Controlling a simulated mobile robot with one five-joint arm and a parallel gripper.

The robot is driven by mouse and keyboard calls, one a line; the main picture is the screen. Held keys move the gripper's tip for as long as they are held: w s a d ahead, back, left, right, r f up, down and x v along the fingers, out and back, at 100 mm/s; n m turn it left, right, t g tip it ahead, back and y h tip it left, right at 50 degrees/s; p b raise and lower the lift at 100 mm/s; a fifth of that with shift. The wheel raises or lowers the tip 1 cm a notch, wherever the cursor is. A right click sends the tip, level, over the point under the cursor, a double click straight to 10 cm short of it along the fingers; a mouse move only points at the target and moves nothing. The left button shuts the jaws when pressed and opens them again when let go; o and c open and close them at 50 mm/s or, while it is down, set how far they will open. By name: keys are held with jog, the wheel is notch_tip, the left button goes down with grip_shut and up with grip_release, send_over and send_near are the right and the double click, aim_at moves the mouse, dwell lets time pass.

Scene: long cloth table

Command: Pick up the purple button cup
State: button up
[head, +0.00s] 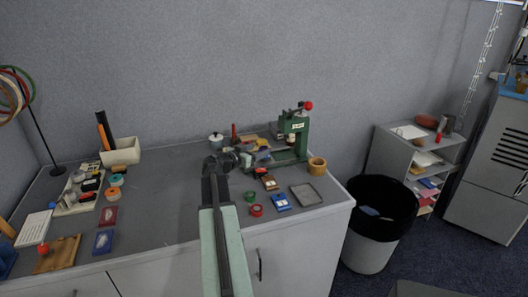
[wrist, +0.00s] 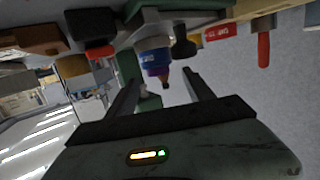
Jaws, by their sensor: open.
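My gripper (head: 243,160) reaches over the grey cabinet top toward the green press. In the wrist view, which is upside down, its two fingers (wrist: 160,80) are apart with nothing held between them. A small container with blue and purple on it and a pale part (wrist: 154,62) shows beyond the fingertips, roughly centred between them. It looks like the purple button cup, but its contents cannot be made out. In the head view I cannot pick out the cup; my gripper and the clutter around it may hide it.
The green press (head: 298,135) with a red knob stands close to the right of my gripper. A tan roll (head: 317,166), a grey tray (head: 306,195) and red and green tape rolls (head: 255,210) lie nearby. A black-lined bin (head: 380,210) stands right of the cabinet. The middle-left top is clear.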

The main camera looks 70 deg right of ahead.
aim_at(263, 148)
jog(key=b+x, duration=0.1)
jog(key=x, duration=0.4)
jog(key=shift+f, duration=0.1)
jog(key=shift+s, duration=0.1)
grip_shut()
